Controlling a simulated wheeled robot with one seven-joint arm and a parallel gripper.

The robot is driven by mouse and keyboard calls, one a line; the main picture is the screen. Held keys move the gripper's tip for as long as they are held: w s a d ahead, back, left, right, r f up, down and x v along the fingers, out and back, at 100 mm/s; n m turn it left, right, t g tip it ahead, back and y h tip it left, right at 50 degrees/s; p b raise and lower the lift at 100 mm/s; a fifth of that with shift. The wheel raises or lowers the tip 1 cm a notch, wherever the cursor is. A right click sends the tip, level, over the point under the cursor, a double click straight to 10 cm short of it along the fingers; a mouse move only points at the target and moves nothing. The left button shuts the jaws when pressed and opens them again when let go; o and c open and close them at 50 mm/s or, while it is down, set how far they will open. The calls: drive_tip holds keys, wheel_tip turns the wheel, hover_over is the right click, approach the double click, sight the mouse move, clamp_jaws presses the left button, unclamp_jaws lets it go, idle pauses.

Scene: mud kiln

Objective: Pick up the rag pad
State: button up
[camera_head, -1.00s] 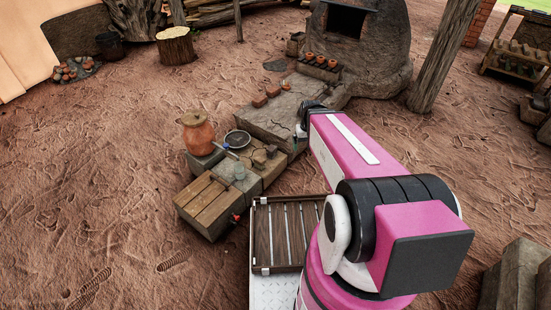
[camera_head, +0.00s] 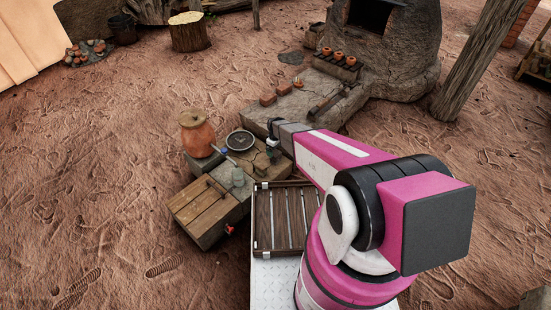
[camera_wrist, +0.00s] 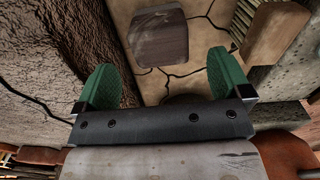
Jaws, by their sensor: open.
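A grey-brown, rounded square pad (camera_wrist: 160,38) lies on a pale cracked surface, ahead of my fingers in the wrist view. It looks like the rag pad, but its material is hard to tell. My gripper (camera_wrist: 165,82) has two green fingers spread wide with nothing between them. The pad is beyond the fingertips, roughly centred between them and not touching. In the head view my gripper (camera_head: 272,136) is over the far right part of the low bench, beside small brown items. The pad cannot be singled out there.
A wooden piece (camera_wrist: 275,32) lies right of the pad.

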sight(276, 157)
wheel_tip(276, 157, down, 8)
drive_tip(key=shift+r, duration=0.25)
drive_tip(key=shift+s, duration=0.1)
drive_tip(key=shift+c, duration=0.4)
drive_tip(key=c, duration=1)
